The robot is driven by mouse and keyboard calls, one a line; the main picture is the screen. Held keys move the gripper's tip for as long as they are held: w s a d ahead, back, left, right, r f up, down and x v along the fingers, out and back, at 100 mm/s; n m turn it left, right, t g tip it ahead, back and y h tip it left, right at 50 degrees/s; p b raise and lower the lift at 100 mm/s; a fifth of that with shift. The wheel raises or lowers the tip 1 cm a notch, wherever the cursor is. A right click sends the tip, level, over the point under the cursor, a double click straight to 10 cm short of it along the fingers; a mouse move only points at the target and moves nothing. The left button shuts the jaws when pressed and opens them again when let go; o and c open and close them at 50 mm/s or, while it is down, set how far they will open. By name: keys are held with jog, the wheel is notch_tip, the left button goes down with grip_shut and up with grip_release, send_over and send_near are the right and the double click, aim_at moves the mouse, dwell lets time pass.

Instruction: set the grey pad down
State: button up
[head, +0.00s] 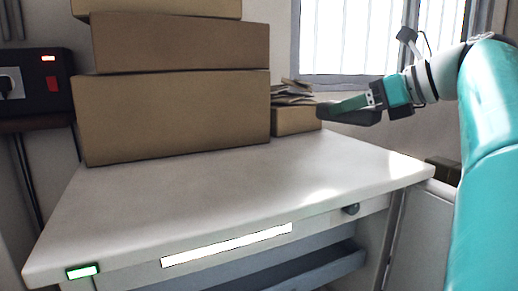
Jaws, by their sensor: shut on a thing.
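The grey pad (350,117) is a dark, flat piece in the upper right of the head view. My gripper (350,104) comes in from the right and is shut on the pad, partly covering its upper side. The pad hangs above the back right part of the white table (230,205), clear of its top as far as I can see. The pad's far side is hidden.
Brown cardboard boxes (175,115) are stacked at the table's back left. A smaller box (296,121) with flat scraps (290,92) on it stands beside them, close to the pad. The table's front and right are clear. A dark knob (351,209) sits at the front edge.

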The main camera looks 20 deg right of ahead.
jog(key=w+d+f, duration=0.2)
jog(key=w+d, duration=0.1)
send_over(343, 162)
jog(key=f, duration=0.5)
jog(key=shift+s+a+f, duration=0.1)
jog(key=shift+s+a, duration=0.05)
jog(key=shift+a, duration=0.05)
jog(key=f, duration=0.3)
jog(key=shift+w+d+f, duration=0.15)
jog(key=shift+w+d, duration=0.05)
jog(key=shift+w, duration=0.05)
jog(key=shift+s+a+f, duration=0.1)
jog(key=shift+s+f, duration=0.05)
jog(key=shift+f, duration=0.15)
jog(key=o, duration=1)
jog(key=shift+f, duration=0.1)
